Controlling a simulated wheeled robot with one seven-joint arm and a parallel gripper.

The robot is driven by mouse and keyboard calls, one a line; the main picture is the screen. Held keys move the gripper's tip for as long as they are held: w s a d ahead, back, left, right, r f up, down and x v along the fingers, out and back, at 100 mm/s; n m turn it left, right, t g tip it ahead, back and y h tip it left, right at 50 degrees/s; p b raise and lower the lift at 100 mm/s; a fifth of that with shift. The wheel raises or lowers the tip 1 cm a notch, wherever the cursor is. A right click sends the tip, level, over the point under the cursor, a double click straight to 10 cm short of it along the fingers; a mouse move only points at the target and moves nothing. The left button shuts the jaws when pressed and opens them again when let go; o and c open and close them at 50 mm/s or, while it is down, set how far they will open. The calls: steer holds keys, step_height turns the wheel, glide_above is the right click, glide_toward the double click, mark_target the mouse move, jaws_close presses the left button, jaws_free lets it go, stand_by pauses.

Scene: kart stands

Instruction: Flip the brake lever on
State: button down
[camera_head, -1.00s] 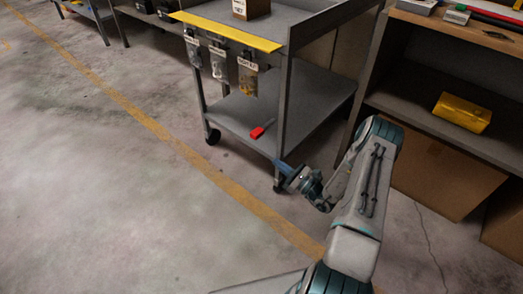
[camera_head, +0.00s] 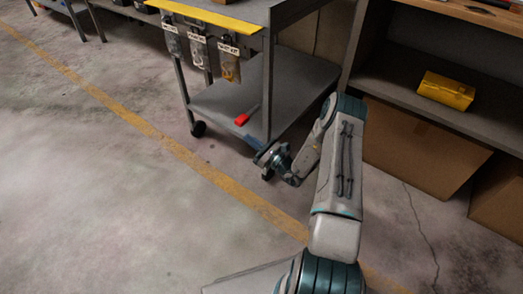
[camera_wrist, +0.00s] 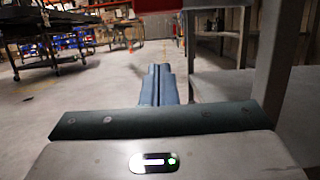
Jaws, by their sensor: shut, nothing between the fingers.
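The brake lever shows as a red handle (camera_head: 242,119) at the front edge of the lower shelf of a grey cart (camera_head: 205,101). A thin grey bar runs back from it. My gripper (camera_head: 257,146) is below and slightly right of the red handle in the head view, near the cart's front leg, and looks apart from it. In the wrist view my gripper's blue fingers (camera_wrist: 158,70) are together and empty. A red surface (camera_wrist: 165,5) crosses the top of that view, above the fingers; it appears to be the lever handle seen close up.
The cart's leg (camera_wrist: 276,65) and lower shelf stand close on the right in the wrist view. Labelled bags (camera_head: 229,62) hang from the cart. A shelf unit with a yellow box (camera_head: 446,91) and cardboard boxes (camera_head: 423,149) is at right. Open floor lies left.

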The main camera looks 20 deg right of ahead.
mark_target(249, 115)
steer(key=shift+w+a+r+b, duration=0.15)
steer(key=shift+w+r, duration=0.1)
steer(key=shift+r, duration=0.5)
steer(key=shift+w+a+r+b, duration=0.15)
steer(key=shift+w+r, duration=0.05)
steer(key=shift+r, duration=0.55)
steer(key=shift+w+a+r+b, duration=0.15)
steer(key=shift+w+r, duration=0.1)
steer(key=shift+r, duration=0.5)
steer(key=shift+r, duration=0.15)
